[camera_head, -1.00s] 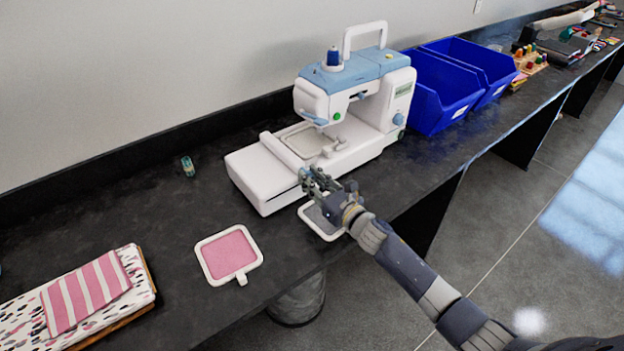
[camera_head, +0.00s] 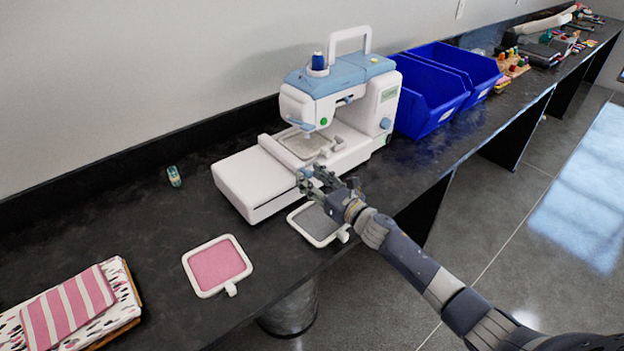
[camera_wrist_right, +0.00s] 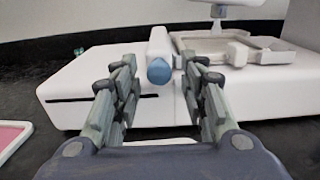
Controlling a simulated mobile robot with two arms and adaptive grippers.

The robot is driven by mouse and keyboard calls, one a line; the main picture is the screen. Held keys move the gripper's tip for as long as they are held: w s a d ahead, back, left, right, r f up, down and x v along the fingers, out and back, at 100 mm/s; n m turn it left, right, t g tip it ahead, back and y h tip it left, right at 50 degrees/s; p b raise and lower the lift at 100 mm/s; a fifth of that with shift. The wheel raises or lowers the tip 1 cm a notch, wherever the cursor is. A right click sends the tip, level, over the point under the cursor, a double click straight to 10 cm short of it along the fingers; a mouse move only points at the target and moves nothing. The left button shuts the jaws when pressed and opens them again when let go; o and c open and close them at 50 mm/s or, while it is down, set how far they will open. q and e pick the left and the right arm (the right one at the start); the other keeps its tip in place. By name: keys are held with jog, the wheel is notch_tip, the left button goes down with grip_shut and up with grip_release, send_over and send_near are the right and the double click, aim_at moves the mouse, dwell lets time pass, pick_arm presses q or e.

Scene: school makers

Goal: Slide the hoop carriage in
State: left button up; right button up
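The white and blue embroidery machine (camera_head: 345,95) stands on the dark counter. Its hoop carriage, a white bar (camera_head: 283,152), lies across the white bed; in the right wrist view the carriage's rounded blue end (camera_wrist_right: 159,71) faces me. My right gripper (camera_head: 312,180) is at the front edge of the bed, near that end. In the right wrist view its fingers (camera_wrist_right: 160,75) are spread, with the blue end showing in the gap between them. Nothing is gripped, and I cannot tell if they touch the carriage. My left gripper is out of view.
A grey hoop (camera_head: 317,222) lies below my right gripper near the counter edge. A pink hoop (camera_head: 217,266) and folded fabric (camera_head: 70,306) lie to the left, and a small spool (camera_head: 174,176) behind. Blue bins (camera_head: 430,95) stand right of the machine.

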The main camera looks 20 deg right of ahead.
jog(key=shift+s, duration=0.15)
jog(key=v, duration=1.1)
jog(key=shift+s+d, duration=0.15)
jog(key=shift+s, duration=0.2)
